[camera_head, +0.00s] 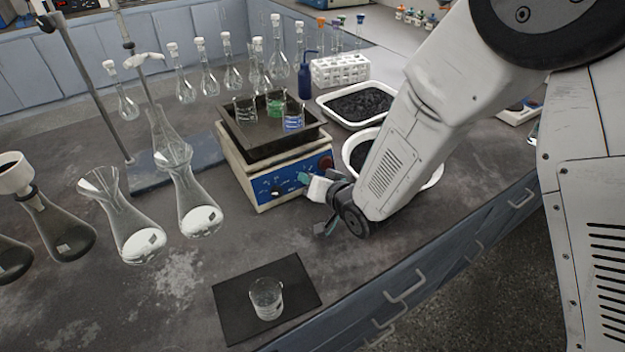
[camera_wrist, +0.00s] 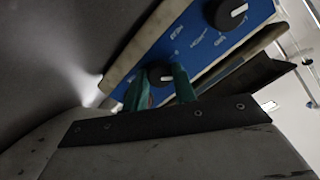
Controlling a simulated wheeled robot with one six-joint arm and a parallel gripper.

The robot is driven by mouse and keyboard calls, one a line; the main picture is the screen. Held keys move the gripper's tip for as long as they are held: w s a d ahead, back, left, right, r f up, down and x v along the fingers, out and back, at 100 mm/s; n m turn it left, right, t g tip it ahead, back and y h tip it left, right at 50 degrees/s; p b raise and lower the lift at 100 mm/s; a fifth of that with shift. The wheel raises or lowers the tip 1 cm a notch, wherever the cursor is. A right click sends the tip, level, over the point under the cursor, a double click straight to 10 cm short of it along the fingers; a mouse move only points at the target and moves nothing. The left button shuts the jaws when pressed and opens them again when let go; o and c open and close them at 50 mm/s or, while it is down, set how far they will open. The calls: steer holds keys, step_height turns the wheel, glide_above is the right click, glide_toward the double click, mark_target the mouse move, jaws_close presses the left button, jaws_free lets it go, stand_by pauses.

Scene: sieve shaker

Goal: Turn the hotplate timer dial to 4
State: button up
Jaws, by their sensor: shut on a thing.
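The hotplate (camera_head: 262,185) is a cream box with a blue front panel, standing on the bench. Its panel also fills the upper middle of the wrist view (camera_wrist: 195,40). My gripper (camera_head: 304,178) is at the middle of the panel. In the wrist view its green fingers (camera_wrist: 160,88) are shut on a dark dial with a white mark (camera_wrist: 160,73), one finger on each side. A second dark dial with a white mark (camera_wrist: 231,12) is free; the head view shows a free dark dial (camera_head: 278,191) left of my gripper. The panel's lettering is too small to read.
A dark tray (camera_head: 262,148) with several beakers rests on the hotplate. A white bowl (camera_head: 436,180) and a white tray (camera_head: 325,103) of dark grains stand to the right. Flasks stand left. A beaker (camera_head: 266,298) sits on a black mat (camera_head: 232,318) in front.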

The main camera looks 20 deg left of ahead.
steer(key=m, duration=0.4)
steer(key=shift+s+m, duration=0.1)
steer(key=shift+m, duration=0.2)
steer(key=m, duration=0.3)
steer(key=shift+m, duration=0.4)
steer(key=m, duration=0.7)
steer(key=shift+f+t, duration=0.1)
steer(key=shift+t, duration=0.2)
steer(key=m, duration=0.6)
steer(key=shift+m+h, duration=0.3)
steer(key=shift+m, duration=0.1)
steer(key=m, duration=0.5)
steer(key=shift+m, duration=0.3)
steer(key=o, duration=1)
